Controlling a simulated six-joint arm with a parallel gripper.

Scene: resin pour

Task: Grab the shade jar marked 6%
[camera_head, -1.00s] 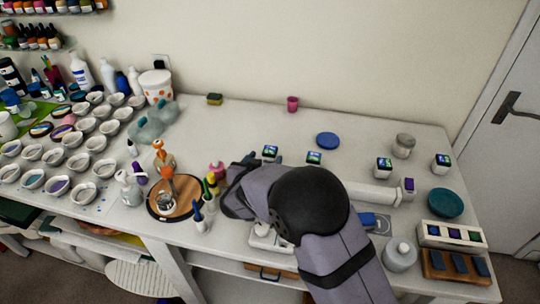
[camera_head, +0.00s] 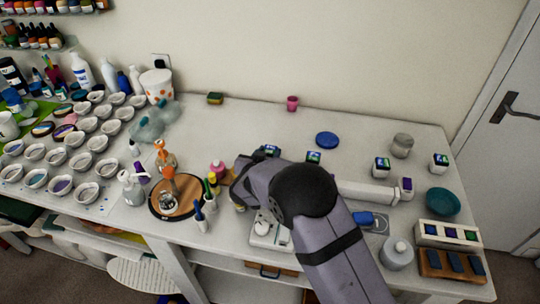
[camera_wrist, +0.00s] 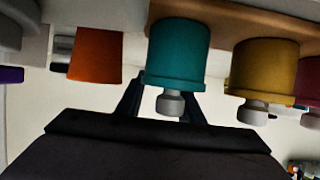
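Several small jars with dark blue-green labels stand on the table in the head view: one (camera_head: 314,157) behind my arm, one (camera_head: 382,167) right of it, one (camera_head: 439,162) at the far right, and one (camera_head: 271,151) partly hidden by my arm. A purple-labelled one (camera_head: 405,186) stands near the white roll. The label writing is too small to read, so I cannot tell which says 6%. My gripper's fingers (camera_wrist: 160,108) are apart in the wrist view, with a teal bottle (camera_wrist: 177,52) showing beyond them, apparently upside down. In the head view my arm hides the fingertips.
A round wooden tray (camera_head: 157,207) with bottles stands left of my arm. The back middle of the table is mostly clear.

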